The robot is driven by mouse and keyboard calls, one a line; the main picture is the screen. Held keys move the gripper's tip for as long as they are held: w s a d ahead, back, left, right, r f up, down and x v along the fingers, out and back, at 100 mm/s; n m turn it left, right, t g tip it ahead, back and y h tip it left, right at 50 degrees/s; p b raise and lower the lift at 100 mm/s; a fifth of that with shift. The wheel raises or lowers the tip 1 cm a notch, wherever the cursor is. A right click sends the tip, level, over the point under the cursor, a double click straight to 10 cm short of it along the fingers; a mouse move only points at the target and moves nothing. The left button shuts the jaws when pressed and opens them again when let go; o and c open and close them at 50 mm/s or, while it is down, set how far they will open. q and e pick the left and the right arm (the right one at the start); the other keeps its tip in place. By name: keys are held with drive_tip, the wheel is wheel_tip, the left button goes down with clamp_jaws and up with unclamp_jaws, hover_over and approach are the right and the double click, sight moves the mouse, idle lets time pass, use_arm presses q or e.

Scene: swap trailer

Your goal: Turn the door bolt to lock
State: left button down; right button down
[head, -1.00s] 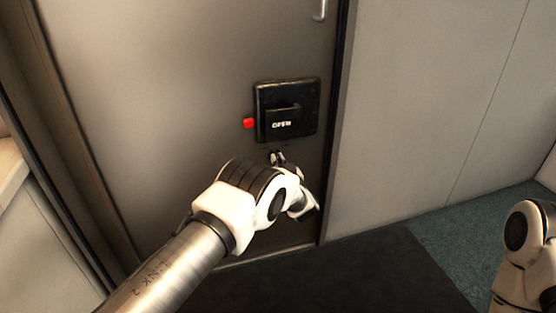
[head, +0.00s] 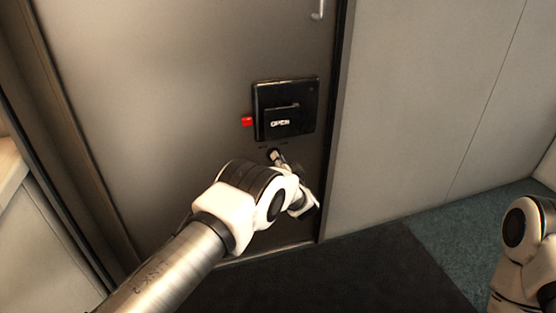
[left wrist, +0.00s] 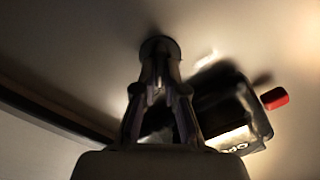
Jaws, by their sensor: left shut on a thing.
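The door (head: 170,90) is grey and shut in its frame. A black latch box marked OPEN (head: 285,110) is mounted on it, with a red tab (head: 247,122) on its left side. The door bolt (head: 273,154) is a small dark round knob just below the box; it also shows in the left wrist view (left wrist: 158,46). My left gripper (head: 279,159) reaches up to the bolt. In the left wrist view its fingers (left wrist: 159,78) are closed together on the bolt, hiding most of it. My right gripper is not in view.
A metal handle (head: 319,10) is at the top of the door. A plain wall panel (head: 430,100) stands to the right. A dark mat (head: 350,275) and blue-green carpet (head: 450,235) cover the floor. My right arm is at the lower right.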

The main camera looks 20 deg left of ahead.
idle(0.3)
use_arm(q)
drive_tip(key=c, duration=1.2)
unclamp_jaws()
drive_tip(key=shift+c, duration=0.2)
drive_tip(key=v, duration=0.7)
drive_tip(key=shift+d, duration=0.2)
drive_tip(key=shift+s, duration=0.15)
